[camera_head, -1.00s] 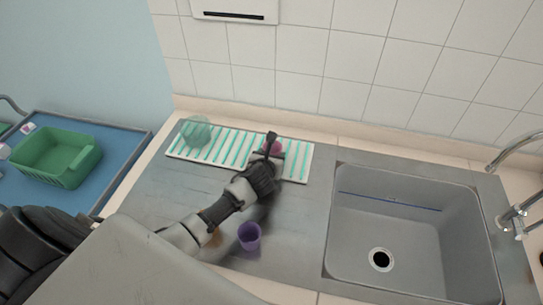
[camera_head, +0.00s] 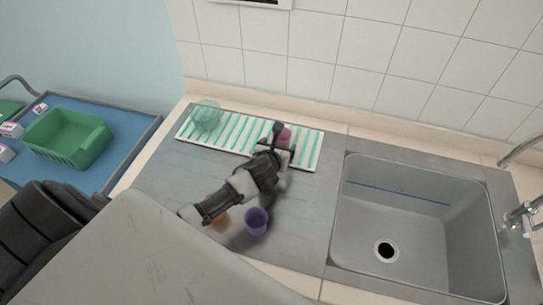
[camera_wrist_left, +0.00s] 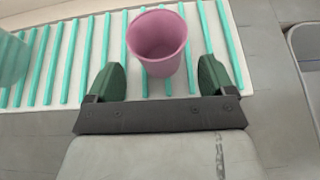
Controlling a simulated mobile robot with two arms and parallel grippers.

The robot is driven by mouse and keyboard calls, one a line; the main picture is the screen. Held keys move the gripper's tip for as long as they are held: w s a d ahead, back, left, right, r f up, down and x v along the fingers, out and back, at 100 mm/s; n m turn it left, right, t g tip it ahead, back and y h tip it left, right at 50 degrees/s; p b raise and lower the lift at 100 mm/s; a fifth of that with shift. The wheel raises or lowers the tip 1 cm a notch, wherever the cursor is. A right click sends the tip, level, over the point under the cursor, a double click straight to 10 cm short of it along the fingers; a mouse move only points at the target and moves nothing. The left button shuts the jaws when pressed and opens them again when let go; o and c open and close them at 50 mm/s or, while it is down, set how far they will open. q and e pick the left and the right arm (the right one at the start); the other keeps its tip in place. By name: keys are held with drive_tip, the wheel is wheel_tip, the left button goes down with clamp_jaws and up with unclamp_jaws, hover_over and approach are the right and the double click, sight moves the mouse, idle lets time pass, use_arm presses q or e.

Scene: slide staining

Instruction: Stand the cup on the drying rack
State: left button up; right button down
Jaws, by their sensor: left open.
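A pink cup (camera_wrist_left: 158,40) stands upright on the drying rack (camera_wrist_left: 60,62), between and just ahead of my left gripper's spread fingers in the left wrist view. In the head view the pink cup (camera_head: 284,134) shows at the right part of the white rack (camera_head: 318,150) with green slats, partly hidden by the gripper. My left gripper (camera_head: 280,141) is open, and its fingers (camera_wrist_left: 158,82) appear clear of the cup. A purple cup (camera_head: 257,221) stands on the steel counter near the front. An orange thing (camera_head: 219,217), partly hidden by my arm, is beside it. My right gripper is not in view.
A clear greenish cup or bowl (camera_head: 206,115) sits on the rack's left end. A sink (camera_head: 420,225) with a faucet (camera_head: 518,215) lies to the right. A green basket (camera_head: 66,140) stands on a blue cart at the left. The tiled wall is behind.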

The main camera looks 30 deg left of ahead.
use_arm(q)
drive_tip(key=v, duration=0.8)
drive_tip(key=shift+s, duration=0.15)
drive_tip(key=shift+r, duration=0.1)
idle(1.4)
